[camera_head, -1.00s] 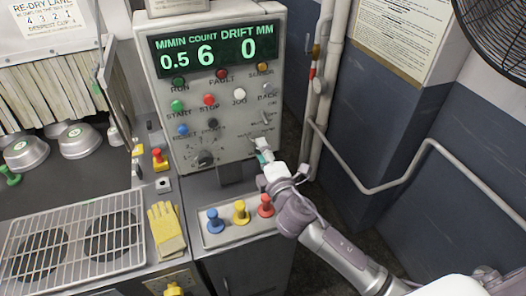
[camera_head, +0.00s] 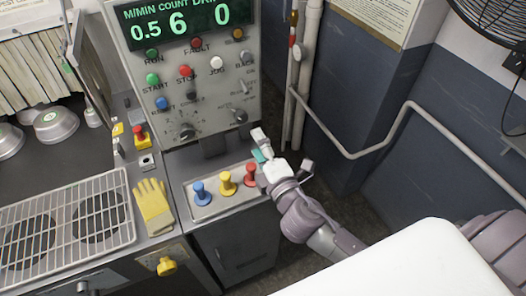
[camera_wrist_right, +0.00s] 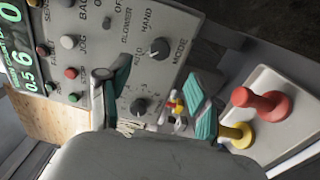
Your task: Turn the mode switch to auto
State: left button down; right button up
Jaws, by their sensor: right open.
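The mode switch (camera_head: 240,115) is a dark round knob low on the right of the grey control panel (camera_head: 220,105). In the right wrist view the mode switch (camera_wrist_right: 160,47) sits beside the MODE, HAND and AUTO lettering. Its small pale mark is too small to read surely against the labels. My right gripper (camera_head: 282,150) is open and empty, below and to the right of the switch, apart from it. In the right wrist view its teal-padded fingers (camera_wrist_right: 152,96) are spread, with the switch beyond and above them. My left gripper is not in view.
Blue (camera_head: 200,192), yellow (camera_head: 226,182) and red (camera_head: 250,174) knobbed levers stand on the ledge below, close to my right gripper. A bent wall pipe (camera_head: 350,156) runs at the right. A yellow glove (camera_head: 153,207) lies left.

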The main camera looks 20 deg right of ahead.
jog(key=s, duration=0.2)
jog(key=shift+s, duration=0.3)
